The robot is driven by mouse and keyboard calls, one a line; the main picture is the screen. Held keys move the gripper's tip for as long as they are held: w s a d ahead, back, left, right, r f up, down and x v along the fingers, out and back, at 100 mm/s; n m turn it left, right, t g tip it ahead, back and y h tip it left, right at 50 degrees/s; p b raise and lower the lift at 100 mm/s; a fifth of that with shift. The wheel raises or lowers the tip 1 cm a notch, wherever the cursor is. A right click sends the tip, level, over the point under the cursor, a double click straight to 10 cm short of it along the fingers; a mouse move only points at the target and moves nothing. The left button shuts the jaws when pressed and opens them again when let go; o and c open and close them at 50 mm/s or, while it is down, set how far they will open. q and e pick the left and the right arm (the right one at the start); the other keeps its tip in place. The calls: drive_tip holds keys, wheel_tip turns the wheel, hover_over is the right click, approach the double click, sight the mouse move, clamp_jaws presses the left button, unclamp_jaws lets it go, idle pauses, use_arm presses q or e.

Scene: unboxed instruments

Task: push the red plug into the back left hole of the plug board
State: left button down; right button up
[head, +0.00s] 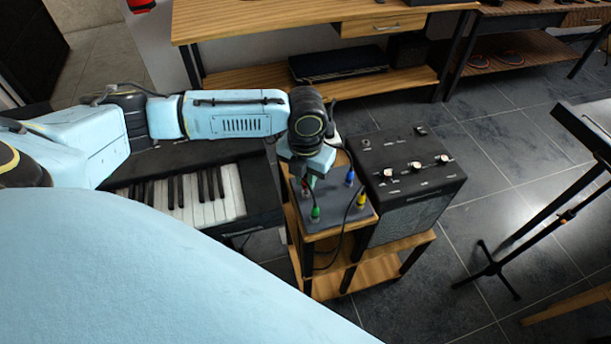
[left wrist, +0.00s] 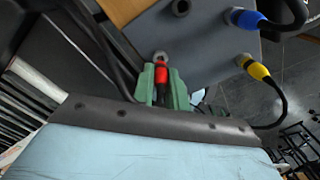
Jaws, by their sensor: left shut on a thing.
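The plug board (head: 334,208) is a dark grey plate on top of a small wooden stand in the head view. In the left wrist view the green fingers (left wrist: 164,90) are shut on the red plug (left wrist: 161,74). The plug's front end is at a grey ring on the board; I cannot tell how deep it sits. Another grey ring (left wrist: 181,7) on the board is empty. My right gripper is not in view.

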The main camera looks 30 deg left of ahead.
use_arm(q)
drive_tip(key=shift+f+b, duration=0.4)
drive_tip(key=shift+f, duration=0.7)
drive_tip(key=c, duration=1.3)
unclamp_jaws()
